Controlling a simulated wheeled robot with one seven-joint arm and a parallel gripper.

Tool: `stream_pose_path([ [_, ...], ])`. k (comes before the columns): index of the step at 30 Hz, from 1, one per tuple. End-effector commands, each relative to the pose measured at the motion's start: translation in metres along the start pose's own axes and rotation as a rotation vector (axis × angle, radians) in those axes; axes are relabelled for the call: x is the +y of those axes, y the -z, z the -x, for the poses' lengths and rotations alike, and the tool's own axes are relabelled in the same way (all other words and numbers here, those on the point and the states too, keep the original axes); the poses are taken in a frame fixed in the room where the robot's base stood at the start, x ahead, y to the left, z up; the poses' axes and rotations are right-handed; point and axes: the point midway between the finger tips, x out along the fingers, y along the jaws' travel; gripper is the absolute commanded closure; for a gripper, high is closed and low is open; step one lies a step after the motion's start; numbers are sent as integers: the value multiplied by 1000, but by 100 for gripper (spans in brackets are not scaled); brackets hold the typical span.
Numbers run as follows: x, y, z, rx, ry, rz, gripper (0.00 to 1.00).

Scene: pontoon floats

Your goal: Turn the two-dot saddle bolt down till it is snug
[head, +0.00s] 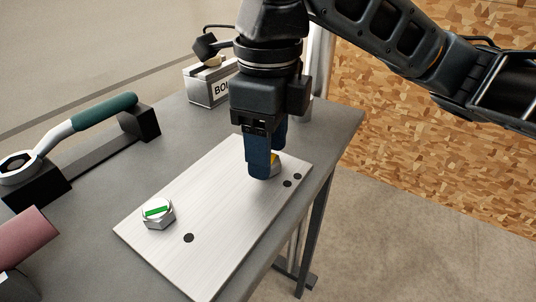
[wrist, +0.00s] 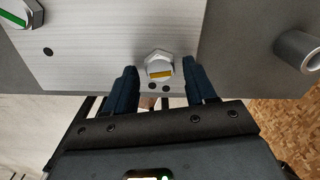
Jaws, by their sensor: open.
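The two-dot saddle bolt (wrist: 159,66) is a silver hex head with a yellow-orange bar on top, beside two black dots on the metal plate (wrist: 95,50). In the head view only part of this bolt (head: 276,159) shows behind my gripper's fingers. My gripper (head: 264,172) points down over it. In the wrist view the blue fingers of my gripper (wrist: 161,84) are open, one on each side of the bolt head, with visible gaps. Another hex bolt (head: 157,212) with a green bar sits near one dot at the plate's left end.
A wrench with a green handle (head: 104,112) rests on black blocks at the left of the grey table (head: 92,205). A pinkish cylinder (head: 28,238) is at lower left. A grey tube (wrist: 298,50) stands beside the plate.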

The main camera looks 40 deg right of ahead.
Motion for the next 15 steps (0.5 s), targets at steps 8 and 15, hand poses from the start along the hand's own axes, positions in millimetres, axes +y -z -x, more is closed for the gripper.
stream_pose_path([
  [8,0,0,30,0,0,1,45],
  [15,0,0,51,0,0,1,45],
])
